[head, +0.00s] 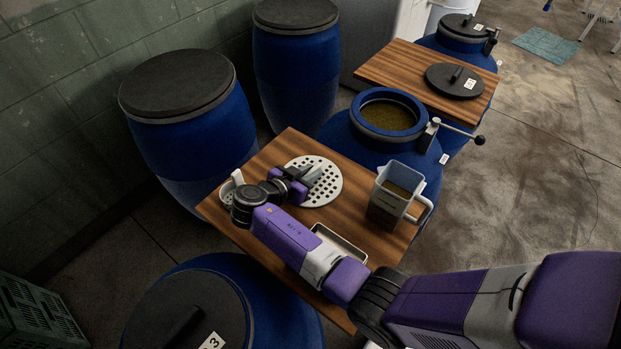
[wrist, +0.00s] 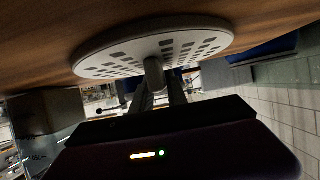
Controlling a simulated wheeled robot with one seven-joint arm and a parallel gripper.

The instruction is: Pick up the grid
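The grid (head: 328,189) is a round white disc with many holes, on the wooden board (head: 262,165) over the barrels. In the wrist view the grid (wrist: 110,62) fills the top of the picture, its small grey knob (wrist: 153,75) pointing toward me. My gripper (head: 313,177) is over the grid. In the wrist view the fingers (wrist: 160,88) reach to the knob, with a gap between them. The knob sits near the left finger and the right finger looks apart from it. My gripper hides part of the grid in the head view.
A clear jug (head: 396,193) with dark contents stands at the board's right. A shallow metal tray (head: 340,245) lies at the front, partly behind my arm. A white cup-like item (head: 232,184) is at the left edge. An open blue barrel (head: 388,117) stands behind.

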